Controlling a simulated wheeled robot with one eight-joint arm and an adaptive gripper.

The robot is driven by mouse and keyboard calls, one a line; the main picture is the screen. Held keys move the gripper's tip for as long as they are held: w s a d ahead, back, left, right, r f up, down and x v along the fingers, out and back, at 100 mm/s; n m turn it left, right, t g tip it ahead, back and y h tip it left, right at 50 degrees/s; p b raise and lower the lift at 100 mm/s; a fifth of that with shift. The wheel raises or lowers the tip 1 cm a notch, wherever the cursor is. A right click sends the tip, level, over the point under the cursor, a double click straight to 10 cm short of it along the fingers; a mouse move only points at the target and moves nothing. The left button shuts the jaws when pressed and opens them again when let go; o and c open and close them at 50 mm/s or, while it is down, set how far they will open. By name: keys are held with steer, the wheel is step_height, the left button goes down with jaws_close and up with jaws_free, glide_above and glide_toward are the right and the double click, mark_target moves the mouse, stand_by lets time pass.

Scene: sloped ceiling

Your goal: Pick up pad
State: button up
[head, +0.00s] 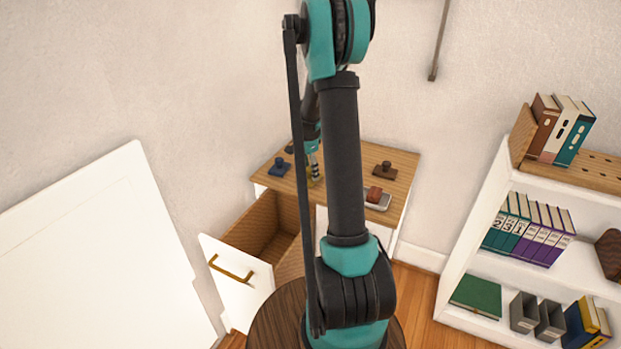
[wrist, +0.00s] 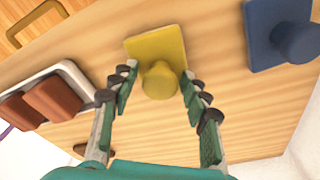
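A yellow square pad with a round knob (wrist: 165,50) lies on the wooden cabinet top, in the upper middle of the wrist view. My gripper (wrist: 157,80) is open, with one finger on each side of the pad's knob and nothing gripped. In the head view my gripper (head: 315,172) is small and partly behind my arm, low over the cabinet top, and the yellow pad is mostly hidden there. A similar blue pad with a knob (head: 279,167) lies left of the gripper; in the wrist view it is at the upper right (wrist: 262,38).
A light tray (head: 384,204) holds reddish-brown blocks (wrist: 52,98). A brown knobbed piece (head: 385,170) lies near the cabinet's back right. The cabinet's drawer (head: 235,279) stands open. A white bookshelf (head: 455,255) is on the right, and a white panel (head: 100,260) is on the left.

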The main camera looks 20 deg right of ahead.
steer(key=c, duration=0.9)
step_height(320, 180, up, 20)
